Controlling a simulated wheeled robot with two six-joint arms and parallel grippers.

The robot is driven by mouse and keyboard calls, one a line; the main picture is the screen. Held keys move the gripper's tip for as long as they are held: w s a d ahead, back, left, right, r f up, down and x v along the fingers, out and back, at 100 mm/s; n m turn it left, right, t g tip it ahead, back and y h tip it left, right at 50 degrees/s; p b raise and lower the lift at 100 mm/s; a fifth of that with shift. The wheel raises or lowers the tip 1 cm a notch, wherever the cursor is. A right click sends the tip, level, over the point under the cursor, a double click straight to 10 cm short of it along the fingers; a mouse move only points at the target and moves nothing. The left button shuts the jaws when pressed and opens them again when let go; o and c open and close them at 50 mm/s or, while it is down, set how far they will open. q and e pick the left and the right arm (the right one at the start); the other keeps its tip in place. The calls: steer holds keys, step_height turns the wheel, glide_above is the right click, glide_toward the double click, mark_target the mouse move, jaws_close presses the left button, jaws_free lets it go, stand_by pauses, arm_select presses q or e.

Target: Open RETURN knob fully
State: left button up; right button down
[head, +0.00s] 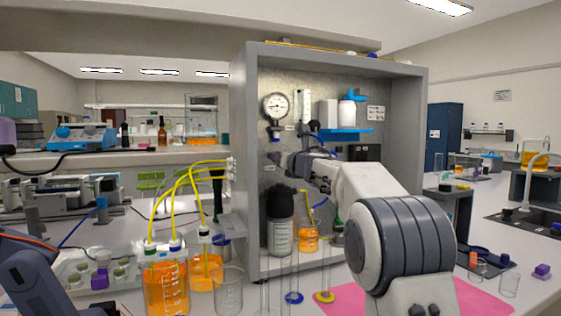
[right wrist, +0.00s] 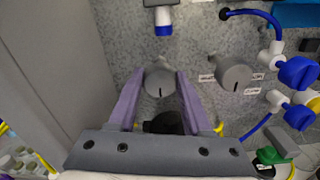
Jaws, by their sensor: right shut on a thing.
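In the right wrist view, a round grey knob (right wrist: 158,81) with a short dark pointer mark sits on the speckled panel between the two purple fingers of my right gripper (right wrist: 164,76). The fingers are closed on its sides. The mark runs roughly along the picture's vertical. I cannot read a label by this knob, so I cannot tell from lettering whether it is RETURN. In the head view my right gripper (head: 301,160) reaches the panel below the gauge, and the arm hides the knob. My left gripper is outside the views; only part of my left arm shows.
A second grey knob (right wrist: 234,74) with small labels sits to the right. Blue-handled valves (right wrist: 297,72) and blue tubing are further right. In the head view a black-capped bottle (head: 281,222) stands below my gripper, and orange-filled bottles (head: 166,287) stand at left.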

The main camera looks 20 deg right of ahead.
steer(key=shift+f+n, duration=0.15)
steer(key=shift+n, duration=0.15)
steer(key=shift+c, duration=1.7)
jaws_free()
steer(key=s+b, duration=0.3)
steer(key=s, duration=0.7)
steer(key=shift+s+d, duration=0.2)
steer(key=shift+s, duration=0.05)
